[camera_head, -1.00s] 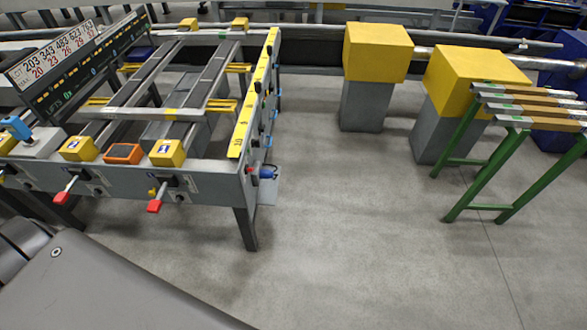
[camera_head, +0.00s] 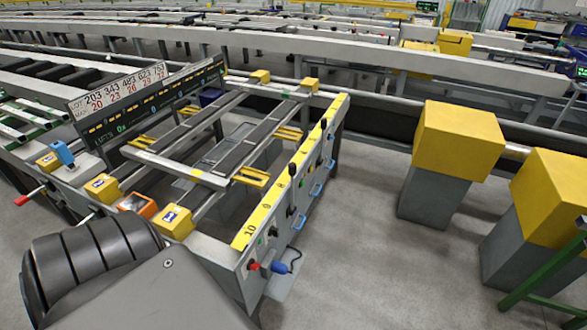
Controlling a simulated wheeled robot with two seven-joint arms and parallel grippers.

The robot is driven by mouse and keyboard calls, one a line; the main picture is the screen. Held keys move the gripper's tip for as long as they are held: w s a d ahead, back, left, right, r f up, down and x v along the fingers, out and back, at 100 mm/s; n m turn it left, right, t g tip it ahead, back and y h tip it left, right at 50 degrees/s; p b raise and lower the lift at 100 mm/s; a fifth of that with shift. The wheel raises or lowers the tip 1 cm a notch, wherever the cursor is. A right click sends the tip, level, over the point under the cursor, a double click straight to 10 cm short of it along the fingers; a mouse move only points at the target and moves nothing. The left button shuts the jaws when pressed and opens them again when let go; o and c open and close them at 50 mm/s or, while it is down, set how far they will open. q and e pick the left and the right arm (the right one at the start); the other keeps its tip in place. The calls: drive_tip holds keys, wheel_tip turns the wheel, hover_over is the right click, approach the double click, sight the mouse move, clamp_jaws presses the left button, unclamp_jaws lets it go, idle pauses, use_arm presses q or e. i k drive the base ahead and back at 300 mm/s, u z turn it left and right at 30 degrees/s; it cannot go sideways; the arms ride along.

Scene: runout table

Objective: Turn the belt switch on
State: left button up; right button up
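The runout table (camera_head: 240,262) stands at the left and centre, with its side panel facing right. On that panel are a yellow strip (camera_head: 247,232), black levers (camera_head: 292,171), a red knob (camera_head: 254,266) and a blue plug-like part (camera_head: 280,267). A blue part (camera_head: 62,152) sits on the table's front left, near yellow boxes (camera_head: 176,222) with blue symbols and an orange-framed box (camera_head: 137,204). I cannot tell which control is the belt switch, or its position. My dark arm hides part of the table's front. Neither of my grippers is in view.
Two yellow blocks on grey pedestals (camera_head: 458,138) (camera_head: 560,190) stand to the right. A green stand (camera_head: 545,270) cuts in at the right edge. Grey floor (camera_head: 370,270) is clear between table and pedestals. Long conveyor rails (camera_head: 330,45) run behind.

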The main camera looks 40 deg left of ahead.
sight(251, 265)
drive_tip(key=i, duration=3.25)
drive_tip(key=u, duration=3.6)
